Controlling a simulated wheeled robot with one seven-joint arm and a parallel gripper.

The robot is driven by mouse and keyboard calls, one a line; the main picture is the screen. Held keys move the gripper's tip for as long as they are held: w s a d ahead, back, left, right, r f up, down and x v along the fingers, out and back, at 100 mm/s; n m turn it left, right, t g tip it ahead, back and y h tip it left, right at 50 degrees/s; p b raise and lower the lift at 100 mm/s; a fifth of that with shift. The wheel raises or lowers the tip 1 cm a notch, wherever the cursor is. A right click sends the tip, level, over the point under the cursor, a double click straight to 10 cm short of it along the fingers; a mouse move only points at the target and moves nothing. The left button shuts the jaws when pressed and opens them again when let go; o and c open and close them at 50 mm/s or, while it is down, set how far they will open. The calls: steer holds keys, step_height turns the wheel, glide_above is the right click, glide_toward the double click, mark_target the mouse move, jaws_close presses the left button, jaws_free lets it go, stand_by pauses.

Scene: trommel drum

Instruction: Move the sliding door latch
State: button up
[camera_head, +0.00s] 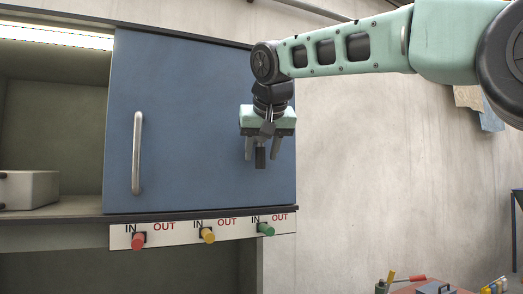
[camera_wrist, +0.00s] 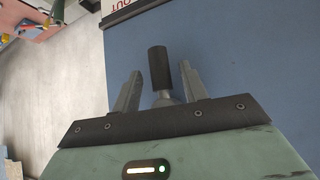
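The blue sliding door (camera_head: 195,110) covers the right part of the cabinet front and has a silver vertical handle (camera_head: 137,153) near its left edge. My gripper (camera_head: 262,157) is in front of the door's right part, fingers pointing down. In the wrist view a black cylindrical grip on a grey stem (camera_wrist: 158,68) stands between my two grey fingers, with a visible gap on each side. It looks like a latch handle, but I cannot see how it joins the door. My gripper is open.
Below the door a white strip marked IN and OUT carries a red knob (camera_head: 138,240), a yellow knob (camera_head: 207,235) and a green knob (camera_head: 266,229). The cabinet is open at left, with a grey box (camera_head: 30,190) inside. Tools lie on a table (camera_head: 404,290) at lower right.

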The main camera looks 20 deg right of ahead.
steer(key=b+v, duration=0.1)
steer(key=v, duration=1.6)
steer(key=shift+s, duration=0.15)
steer(key=shift+a+r, duration=0.15)
